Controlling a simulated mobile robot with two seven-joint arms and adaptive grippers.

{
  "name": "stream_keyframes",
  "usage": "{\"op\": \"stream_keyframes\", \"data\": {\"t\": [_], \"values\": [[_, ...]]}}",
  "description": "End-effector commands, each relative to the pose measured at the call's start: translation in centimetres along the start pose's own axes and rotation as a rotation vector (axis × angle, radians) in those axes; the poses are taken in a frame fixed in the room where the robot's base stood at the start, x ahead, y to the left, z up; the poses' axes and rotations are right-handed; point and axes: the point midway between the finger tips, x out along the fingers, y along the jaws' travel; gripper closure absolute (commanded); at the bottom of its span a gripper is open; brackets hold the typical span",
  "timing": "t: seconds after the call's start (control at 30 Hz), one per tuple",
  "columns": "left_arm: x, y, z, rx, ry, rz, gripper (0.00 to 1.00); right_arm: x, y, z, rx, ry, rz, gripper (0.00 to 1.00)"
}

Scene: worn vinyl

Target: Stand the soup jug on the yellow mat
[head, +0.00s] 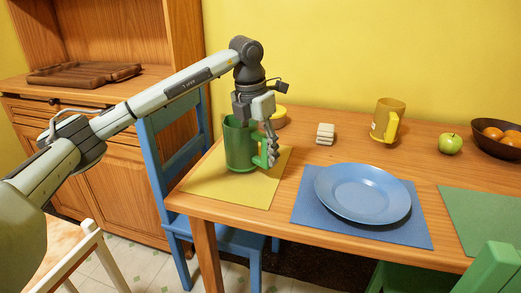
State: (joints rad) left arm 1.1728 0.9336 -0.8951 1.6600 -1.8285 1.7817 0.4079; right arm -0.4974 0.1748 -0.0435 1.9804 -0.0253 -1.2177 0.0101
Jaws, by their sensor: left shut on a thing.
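The soup jug, a green jug (238,146) with a handle on its right side, is upright over the yellow mat (253,192) at the table's left end. Its base appears to be on the mat; a tiny gap would be hard to see. My left gripper (270,150) comes down from above at the jug's right side and is shut on it near the handle. The gripper hides part of the rim and handle. My right gripper is not in view.
A blue plate (362,191) lies on a blue mat (318,219) to the right. A blue chair (174,160) stands left.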

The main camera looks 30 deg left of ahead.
Motion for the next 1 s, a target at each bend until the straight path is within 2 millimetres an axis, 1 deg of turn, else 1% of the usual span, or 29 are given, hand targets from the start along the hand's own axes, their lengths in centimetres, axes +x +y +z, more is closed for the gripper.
{"op": "stream_keyframes", "data": {"t": [0.33, 1.0], "values": [[-0.05, 0.01, 0.05, 0.000, -0.003, 0.000, 1.00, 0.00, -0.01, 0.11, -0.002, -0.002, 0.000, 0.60], [0.73, 0.03, -0.08, 0.000, -0.002, 0.000, 1.00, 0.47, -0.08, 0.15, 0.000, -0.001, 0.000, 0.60]]}}
